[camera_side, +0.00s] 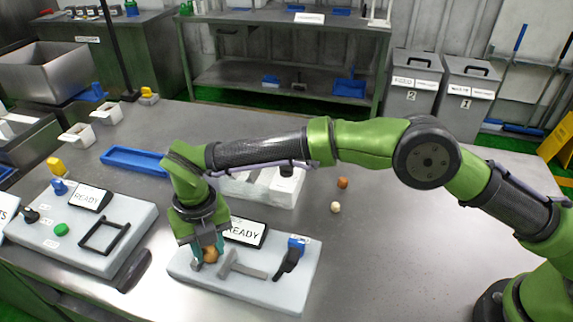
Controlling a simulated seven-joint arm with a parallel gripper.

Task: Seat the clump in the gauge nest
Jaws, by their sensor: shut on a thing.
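My gripper (209,256) points down over the left part of the right-hand white console (243,293). It is shut on a small tan-brown clump (211,254), which shows between the fingers just above the console's top. Whether the clump touches the surface below is hard to tell. A grey metal fixture (243,268), possibly part of the gauge, lies right of the fingers. The nest itself cannot be made out; the gripper may hide it. A display reading READY (246,232) stands behind.
The console also bears a black lever (287,263) and a blue part (298,243). A second console (85,235) with a black frame handle stands left. A white tray (265,187) is behind. An orange-brown ball (343,183) and a cream ball (336,207) lie on the table, clear further right.

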